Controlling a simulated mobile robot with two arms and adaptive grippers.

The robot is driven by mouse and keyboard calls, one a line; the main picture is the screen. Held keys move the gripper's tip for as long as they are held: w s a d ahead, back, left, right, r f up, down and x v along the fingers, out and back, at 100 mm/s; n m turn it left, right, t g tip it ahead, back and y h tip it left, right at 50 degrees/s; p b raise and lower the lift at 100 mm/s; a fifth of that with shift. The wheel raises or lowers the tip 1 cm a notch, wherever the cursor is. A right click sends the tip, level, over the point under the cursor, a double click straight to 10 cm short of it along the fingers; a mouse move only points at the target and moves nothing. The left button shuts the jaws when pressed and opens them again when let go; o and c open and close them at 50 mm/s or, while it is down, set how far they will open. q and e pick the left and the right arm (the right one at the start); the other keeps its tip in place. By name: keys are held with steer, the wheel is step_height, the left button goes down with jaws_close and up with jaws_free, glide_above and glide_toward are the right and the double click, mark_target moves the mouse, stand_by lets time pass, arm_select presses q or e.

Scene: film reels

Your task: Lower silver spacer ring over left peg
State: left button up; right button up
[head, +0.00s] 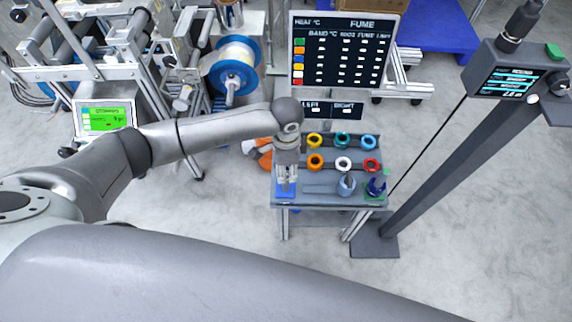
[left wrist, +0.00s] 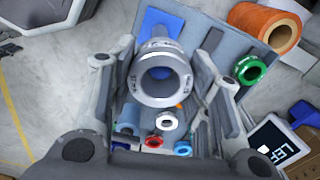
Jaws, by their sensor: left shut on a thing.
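My left gripper (head: 286,180) points down over the blue pad (head: 286,194) at the left end of the small grey table. In the left wrist view its two fingers stand on either side of the silver spacer ring (left wrist: 164,98), shut on it, with the ring's round opening towards the camera. The blue pad shows beyond the ring in that view (left wrist: 168,20). Whether the ring surrounds a peg cannot be told. My right gripper is out of view.
Several coloured rings, including a white one (head: 343,164) and a red one (head: 372,165), sit on the table (head: 318,203). A blue-grey upright piece (head: 347,184) and a dark blue one (head: 377,185) stand at its right. A LEFT/RIGHT sign (head: 332,109) is behind.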

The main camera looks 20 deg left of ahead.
arm_select(q)
steer(key=shift+f, duration=0.2)
steer(key=shift+f, duration=0.75)
steer(key=shift+f+b, duration=0.35)
steer(key=shift+f, duration=0.1)
steer(key=shift+f, duration=1.05)
steer(key=shift+f, duration=0.1)
stand_by(0.4)
steer(key=o, duration=1.2)
steer(key=shift+c, duration=0.2)
